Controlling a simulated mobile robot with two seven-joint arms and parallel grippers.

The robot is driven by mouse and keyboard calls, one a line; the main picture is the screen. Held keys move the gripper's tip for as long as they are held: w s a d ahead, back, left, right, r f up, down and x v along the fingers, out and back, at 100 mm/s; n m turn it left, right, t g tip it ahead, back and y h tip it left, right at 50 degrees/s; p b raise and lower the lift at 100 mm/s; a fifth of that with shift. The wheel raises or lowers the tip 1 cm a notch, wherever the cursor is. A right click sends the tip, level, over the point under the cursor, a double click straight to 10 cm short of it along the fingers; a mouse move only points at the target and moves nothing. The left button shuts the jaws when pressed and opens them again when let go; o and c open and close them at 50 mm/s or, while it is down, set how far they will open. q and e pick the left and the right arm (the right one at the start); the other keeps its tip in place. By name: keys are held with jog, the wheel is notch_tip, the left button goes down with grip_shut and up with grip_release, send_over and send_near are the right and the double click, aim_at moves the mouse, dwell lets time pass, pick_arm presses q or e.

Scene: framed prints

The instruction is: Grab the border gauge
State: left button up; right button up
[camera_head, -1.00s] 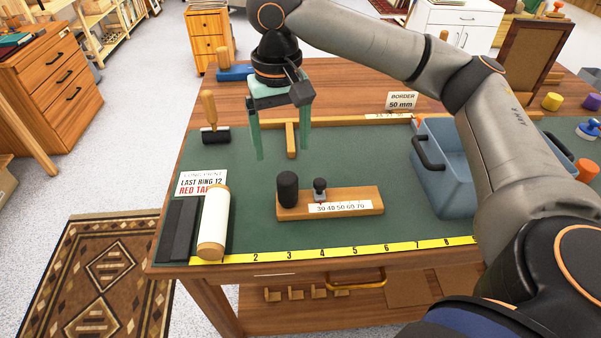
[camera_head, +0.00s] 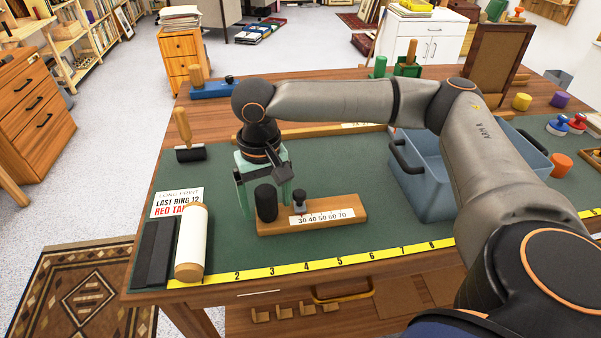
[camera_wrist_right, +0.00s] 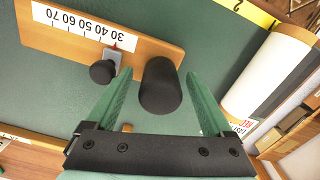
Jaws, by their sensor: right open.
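The border gauge (camera_head: 340,218) is a wooden bar lying on the green mat, with a white scale reading 30 40 50 60 70, a thick black upright handle (camera_head: 266,203) at its left end and a small dark knob (camera_head: 299,196). My right gripper (camera_head: 267,207) is open and empty at the handle, pointing down. In the right wrist view the handle (camera_wrist_right: 160,87) lies between the two green fingertips (camera_wrist_right: 158,74), with a gap on each side. How far down the handle the fingers reach is unclear. My left gripper is not in view.
A white roll (camera_head: 191,243) and a dark bar (camera_head: 154,254) lie left of the gauge. A blue-grey bin (camera_head: 428,203) stands to the right. A yellow ruler (camera_head: 340,260) runs along the front edge.

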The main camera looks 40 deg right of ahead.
jog(key=shift+f, duration=0.3)
grip_shut()
dwell(0.5)
jog(key=shift+r, duration=0.1)
